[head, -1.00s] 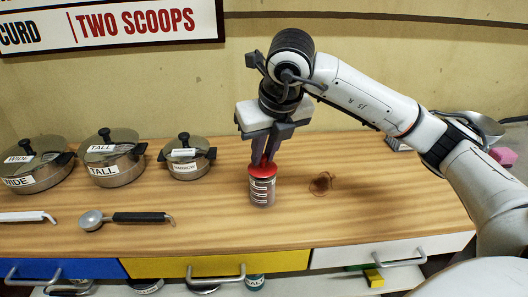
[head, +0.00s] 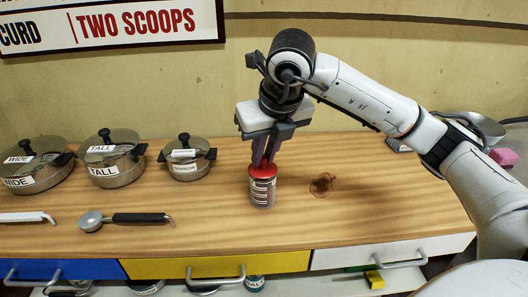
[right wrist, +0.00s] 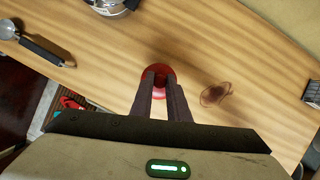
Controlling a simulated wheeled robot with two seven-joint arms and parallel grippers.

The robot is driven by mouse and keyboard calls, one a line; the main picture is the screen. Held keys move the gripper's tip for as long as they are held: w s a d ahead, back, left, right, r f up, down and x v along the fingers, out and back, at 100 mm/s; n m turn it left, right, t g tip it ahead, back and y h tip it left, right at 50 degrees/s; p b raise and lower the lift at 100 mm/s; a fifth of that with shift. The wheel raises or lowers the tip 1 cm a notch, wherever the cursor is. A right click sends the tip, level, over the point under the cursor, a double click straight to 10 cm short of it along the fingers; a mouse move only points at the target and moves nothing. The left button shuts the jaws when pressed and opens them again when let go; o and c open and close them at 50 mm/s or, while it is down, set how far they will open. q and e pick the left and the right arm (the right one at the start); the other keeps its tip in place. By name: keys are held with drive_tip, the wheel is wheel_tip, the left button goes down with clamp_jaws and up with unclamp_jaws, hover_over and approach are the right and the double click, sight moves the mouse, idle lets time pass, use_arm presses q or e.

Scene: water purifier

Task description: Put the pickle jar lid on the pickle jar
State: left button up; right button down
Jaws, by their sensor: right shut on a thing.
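The pickle jar (head: 262,193) is a small clear jar with a striped label, standing upright on the wooden counter. The red pickle jar lid (head: 262,171) is on top of the jar's mouth; I cannot tell whether it is fully seated. My right gripper (head: 262,160) points straight down and is shut on the lid's raised middle. In the right wrist view the red lid (right wrist: 158,72) shows between and beyond the fingertips (right wrist: 159,84), and hides most of the jar. My left gripper is not in view.
Several lidded pots, one a tall pot (head: 117,165), stand at the left. An ice-cream scoop (head: 120,218) and a white-handled utensil (head: 28,217) lie in front of them. A brown stain (head: 322,184) marks the counter right of the jar. Drawers, one yellow (head: 215,265), line the front.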

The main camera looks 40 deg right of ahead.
drive_tip(key=shift+f+b, duration=0.45)
drive_tip(key=shift+f, duration=0.1)
drive_tip(key=c, duration=2)
unclamp_jaws()
